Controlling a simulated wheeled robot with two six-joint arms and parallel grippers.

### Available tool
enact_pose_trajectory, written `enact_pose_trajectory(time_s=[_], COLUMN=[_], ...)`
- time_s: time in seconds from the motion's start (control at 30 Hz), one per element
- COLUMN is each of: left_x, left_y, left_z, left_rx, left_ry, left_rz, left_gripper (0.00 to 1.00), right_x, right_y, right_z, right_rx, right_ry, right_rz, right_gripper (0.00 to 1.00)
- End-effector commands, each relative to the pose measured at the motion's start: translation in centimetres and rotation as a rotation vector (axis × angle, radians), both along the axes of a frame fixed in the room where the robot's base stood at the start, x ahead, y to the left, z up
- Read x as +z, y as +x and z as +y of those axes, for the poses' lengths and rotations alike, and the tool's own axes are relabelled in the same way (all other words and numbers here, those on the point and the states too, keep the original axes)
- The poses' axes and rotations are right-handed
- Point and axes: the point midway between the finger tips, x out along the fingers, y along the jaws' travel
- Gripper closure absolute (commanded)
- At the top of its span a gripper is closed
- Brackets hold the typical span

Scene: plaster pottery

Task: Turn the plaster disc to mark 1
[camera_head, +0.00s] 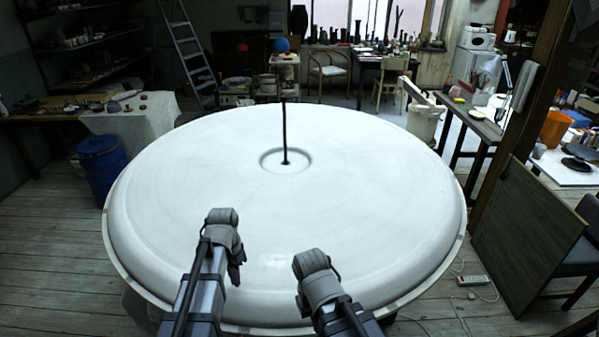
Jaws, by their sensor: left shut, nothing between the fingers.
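The plaster disc (370,205) is a large, white, round slab with a rounded rim that fills the middle of the view. A shallow round recess lies at its centre, and a thin dark rod (284,132) stands upright there. No number or mark 1 can be made out on it. My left gripper (237,276) is shut and empty over the near part of the disc, left of the middle. My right gripper (302,304) is over the near edge, right of the middle. Its fingers are mostly hidden by its wrist. I cannot tell whether either gripper touches the plaster.
A blue bin (102,160) stands close to the disc's left side. A white bucket (424,122) stands behind it at the right. A wooden panel (527,225) leans at the right. A power strip (473,281) and cables lie on the floor. Floor at the left is clear.

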Motion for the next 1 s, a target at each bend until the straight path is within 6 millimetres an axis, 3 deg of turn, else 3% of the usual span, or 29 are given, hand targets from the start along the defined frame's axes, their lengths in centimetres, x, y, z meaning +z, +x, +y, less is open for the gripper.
enact_pose_trajectory(time_s=[1.0], left_x=[-1.5], left_y=[0.0], left_z=[0.0], left_rx=[0.0], left_ry=[0.0], left_rz=[0.0], left_gripper=[1.0], right_x=[-1.5], right_y=[0.0], right_z=[0.0], right_rx=[0.0], right_ry=[0.0], right_rz=[0.0], right_gripper=[1.0])
